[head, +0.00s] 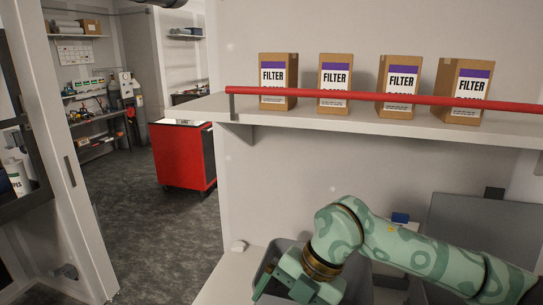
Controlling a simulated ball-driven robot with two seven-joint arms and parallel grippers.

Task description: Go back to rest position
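My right arm comes in from the right, patterned in pale and dark green. My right gripper (290,281) is at the bottom of the view, over a grey bin (362,285) on the bench. The fingers point down and are partly cut off by the frame's lower edge. I cannot tell whether they are open or shut, or whether anything is between them. My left gripper is not in view.
A shelf (330,122) with several filter boxes (335,84) and a red rail (400,99) runs above the arm. A grey panel (475,225) stands behind the arm at right. A red cabinet (183,158) stands beyond open floor (140,215) at left.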

